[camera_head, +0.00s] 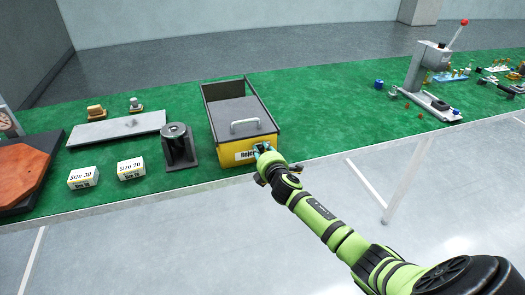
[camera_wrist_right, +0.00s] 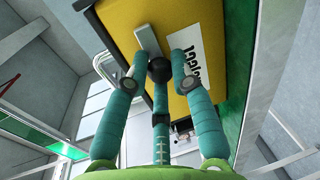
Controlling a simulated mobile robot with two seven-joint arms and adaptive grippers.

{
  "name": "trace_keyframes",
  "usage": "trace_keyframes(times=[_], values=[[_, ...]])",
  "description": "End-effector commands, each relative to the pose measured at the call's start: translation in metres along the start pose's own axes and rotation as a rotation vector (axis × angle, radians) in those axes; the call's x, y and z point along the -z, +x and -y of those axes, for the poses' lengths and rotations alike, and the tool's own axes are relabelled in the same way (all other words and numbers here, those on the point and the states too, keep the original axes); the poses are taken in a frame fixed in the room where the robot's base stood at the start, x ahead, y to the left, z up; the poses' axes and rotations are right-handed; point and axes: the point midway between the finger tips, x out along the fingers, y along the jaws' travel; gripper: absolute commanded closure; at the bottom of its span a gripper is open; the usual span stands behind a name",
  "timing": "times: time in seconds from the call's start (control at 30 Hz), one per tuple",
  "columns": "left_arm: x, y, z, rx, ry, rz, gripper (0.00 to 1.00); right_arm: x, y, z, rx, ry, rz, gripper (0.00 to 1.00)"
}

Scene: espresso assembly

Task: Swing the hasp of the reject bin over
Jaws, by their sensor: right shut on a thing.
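The reject bin (camera_head: 226,157) stands near the table's front edge, with a yellow front, a dark rim and a grey top with a handle (camera_head: 245,126). Its front label shows only partly. My right gripper (camera_head: 262,150) is at the right part of the bin's front. In the wrist view the teal fingers (camera_wrist_right: 157,66) are shut around the lower end of the grey metal hasp (camera_wrist_right: 148,40), against the yellow front (camera_wrist_right: 205,20). A dark round part sits between the fingertips; I cannot tell whether it belongs to the hasp. My left gripper is not in view.
A dark cylinder stand (camera_head: 178,147) is close left of the bin. Two labelled boxes, Size 30 (camera_head: 84,178) and Size 70 (camera_head: 131,169), lie farther left. A lever press (camera_head: 425,75) stands at the right. The green mat between bin and press is mostly clear.

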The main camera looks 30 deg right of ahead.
Motion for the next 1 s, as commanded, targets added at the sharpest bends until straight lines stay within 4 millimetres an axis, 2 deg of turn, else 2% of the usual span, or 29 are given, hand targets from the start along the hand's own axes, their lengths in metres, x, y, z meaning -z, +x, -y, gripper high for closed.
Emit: trace_keyframes(times=[0.23, 0.27, 0.3, 0.73, 0.87, 1.0], values=[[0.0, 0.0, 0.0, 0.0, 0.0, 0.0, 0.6, 0.003, 0.0, -0.004, -0.008, 0.001, -0.006, 1.0], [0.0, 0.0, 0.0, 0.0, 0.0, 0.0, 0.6, 0.003, 0.0, -0.004, -0.008, 0.001, -0.006, 0.64], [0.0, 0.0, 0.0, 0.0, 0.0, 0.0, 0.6, 0.003, 0.0, -0.003, -0.008, 0.001, -0.006, 0.52], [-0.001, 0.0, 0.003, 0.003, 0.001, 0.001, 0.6, 0.001, -0.004, 0.0, -0.001, 0.001, -0.002, 0.52], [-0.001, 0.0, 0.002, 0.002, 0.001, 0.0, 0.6, 0.001, -0.017, 0.001, 0.0, 0.0, -0.003, 0.52], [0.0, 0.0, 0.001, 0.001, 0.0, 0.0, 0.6, 0.001, -0.041, 0.001, -0.001, 0.0, -0.005, 0.52]])
